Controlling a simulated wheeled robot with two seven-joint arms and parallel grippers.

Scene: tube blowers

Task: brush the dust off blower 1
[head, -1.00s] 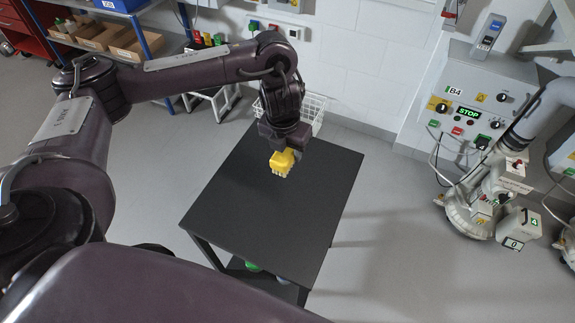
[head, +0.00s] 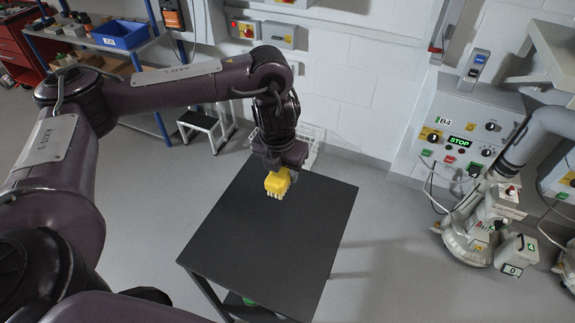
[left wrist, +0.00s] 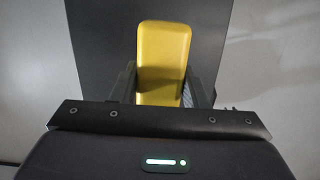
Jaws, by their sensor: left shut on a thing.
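My left gripper (head: 280,172) is shut on a yellow brush (head: 277,184) with pale bristles pointing down. It holds the brush over the far part of a dark table. In the left wrist view the yellow brush (left wrist: 163,60) sits between the two fingers of the left gripper (left wrist: 162,88). A grey-white blower (head: 470,235) stands on the floor at the right, with a grey hose rising from it and small number tags beside it. A second blower is cut off at the right edge. I cannot read which is blower 1. My right gripper is not in view.
The dark table (head: 262,240) has a bare top. A wall panel marked B4 (head: 465,138) with a lit STOP display is above the blower. A white wire basket (head: 310,145) is behind the table. A step stool (head: 203,125) and shelf with a blue bin (head: 122,35) stand at the back left.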

